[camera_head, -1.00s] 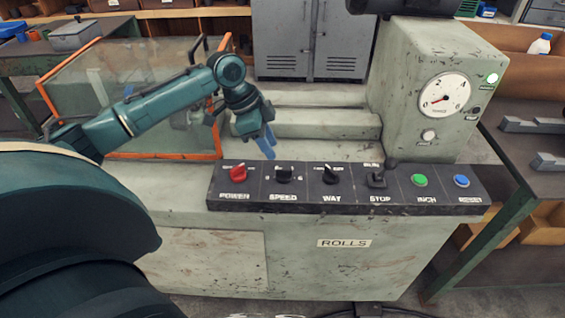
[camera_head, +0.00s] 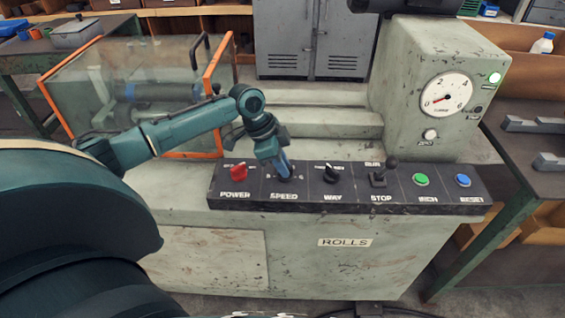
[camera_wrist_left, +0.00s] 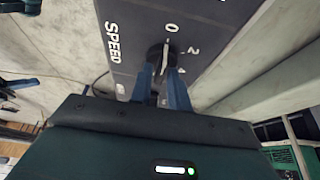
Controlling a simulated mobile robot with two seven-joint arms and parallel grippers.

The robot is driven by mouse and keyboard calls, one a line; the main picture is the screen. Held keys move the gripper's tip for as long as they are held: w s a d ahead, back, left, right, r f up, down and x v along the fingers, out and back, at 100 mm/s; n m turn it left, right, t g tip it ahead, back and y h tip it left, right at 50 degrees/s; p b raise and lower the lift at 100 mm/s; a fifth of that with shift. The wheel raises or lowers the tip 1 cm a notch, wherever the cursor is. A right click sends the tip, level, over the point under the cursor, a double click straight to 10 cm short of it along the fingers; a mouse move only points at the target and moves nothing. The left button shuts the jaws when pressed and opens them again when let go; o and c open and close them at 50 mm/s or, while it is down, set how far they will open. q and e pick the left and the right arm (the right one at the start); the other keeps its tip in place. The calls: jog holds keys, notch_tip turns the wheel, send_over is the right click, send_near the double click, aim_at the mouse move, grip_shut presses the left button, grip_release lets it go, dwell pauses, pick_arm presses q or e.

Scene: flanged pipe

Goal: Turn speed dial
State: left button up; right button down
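The black speed dial (camera_wrist_left: 157,56) sits on the dark control panel above its SPEED label, with the numbers 0, 2 and 4 around it. Its white line points about at 0. My left gripper (camera_wrist_left: 161,74) reaches down to the dial, its two blue fingers on either side of the knob with a gap between them. Whether the fingers touch the knob is not clear. In the head view the left gripper (camera_head: 284,176) covers most of the dial. My right gripper is out of view.
The red power knob (camera_head: 238,173) is close on the left and the black way knob (camera_head: 331,174) on the right. The stop lever (camera_head: 379,178), green inch button (camera_head: 421,180) and blue reset button (camera_head: 463,181) lie farther right. A gauge (camera_head: 446,94) stands behind.

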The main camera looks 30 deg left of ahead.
pick_arm(q)
grip_shut()
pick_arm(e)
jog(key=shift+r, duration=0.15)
pick_arm(q)
jog(key=shift+r+m+g+p, duration=0.1)
jog(key=shift+m+g+p, duration=0.2)
jog(key=shift+m+p, duration=0.35)
jog(key=shift+w+m+g+h+p, duration=0.15)
jog(key=shift+m+g+h+p, duration=0.25)
jog(key=shift+m, duration=0.85)
jog(key=m+g, duration=0.1)
jog(key=m, duration=0.3)
jog(key=shift+w+g+b, duration=0.15)
jog(key=shift+g+b, duration=0.2)
jog(key=shift+g, duration=0.05)
jog(key=shift+m+g+y+b, duration=0.35)
jog(key=shift+m+g, duration=0.25)
jog(key=shift+m, duration=1.3)
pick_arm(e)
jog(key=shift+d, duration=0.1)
